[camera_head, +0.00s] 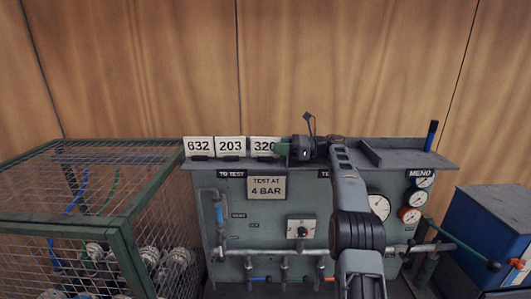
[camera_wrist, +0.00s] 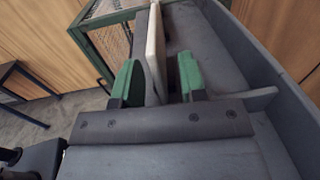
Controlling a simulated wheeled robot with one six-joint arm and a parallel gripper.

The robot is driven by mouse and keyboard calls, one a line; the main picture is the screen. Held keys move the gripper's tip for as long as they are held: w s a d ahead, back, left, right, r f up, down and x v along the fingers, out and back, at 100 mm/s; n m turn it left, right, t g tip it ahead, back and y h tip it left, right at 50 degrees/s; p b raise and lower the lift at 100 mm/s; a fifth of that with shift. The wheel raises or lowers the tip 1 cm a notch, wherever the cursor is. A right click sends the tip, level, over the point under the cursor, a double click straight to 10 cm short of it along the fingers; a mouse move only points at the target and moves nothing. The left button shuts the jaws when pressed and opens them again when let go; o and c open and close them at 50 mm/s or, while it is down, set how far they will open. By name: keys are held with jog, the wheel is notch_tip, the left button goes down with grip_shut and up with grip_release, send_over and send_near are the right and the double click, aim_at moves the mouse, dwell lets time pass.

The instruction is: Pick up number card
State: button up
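In the wrist view a pale card (camera_wrist: 155,50) is seen edge-on between the two green fingers of my gripper (camera_wrist: 160,78). The fingers are open, with a gap showing on each side of the card.
The panel's grey ledge (camera_head: 400,157) carries a raised divider and a blue-handled tool (camera_head: 431,133) at right. A green-framed wire cage (camera_head: 80,190) stands at left with fittings inside. A blue box (camera_head: 490,230) stands at right. A wooden wall is behind.

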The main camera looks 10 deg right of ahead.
aim_at(270, 156)
jog(key=x, duration=0.3)
jog(key=shift+a, duration=0.35)
jog(key=shift+c, duration=0.2)
grip_shut()
